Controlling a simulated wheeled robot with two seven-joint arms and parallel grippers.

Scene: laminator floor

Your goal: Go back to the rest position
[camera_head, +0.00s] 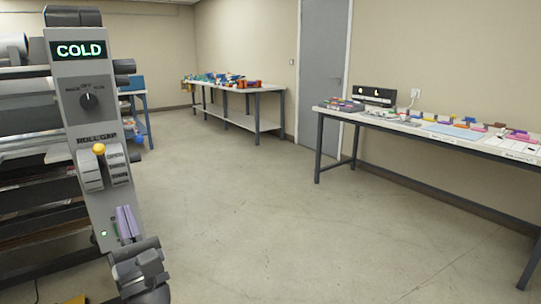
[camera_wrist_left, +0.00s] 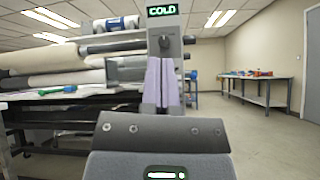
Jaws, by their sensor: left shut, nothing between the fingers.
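My left gripper (camera_head: 127,224) stands low at the left of the head view, its pale purple fingers pointing up and pressed together with nothing between them. In the left wrist view the same fingers (camera_wrist_left: 161,82) stand upright side by side, in front of the laminator's grey control panel (camera_wrist_left: 167,22). In the head view the fingers overlap the lower part of that panel (camera_head: 84,75); I cannot tell how wide the space between them is. The panel display (camera_head: 80,50) reads COLD. My right gripper is not in view.
The panel has a black knob (camera_head: 89,101) and a yellow-tipped roll gap lever (camera_head: 98,149). Laminator rolls (camera_wrist_left: 60,57) lie to the left. A long table (camera_head: 437,129) with coloured items stands right, another table (camera_head: 236,87) at the back, near a grey door (camera_head: 322,75). The middle floor is clear.

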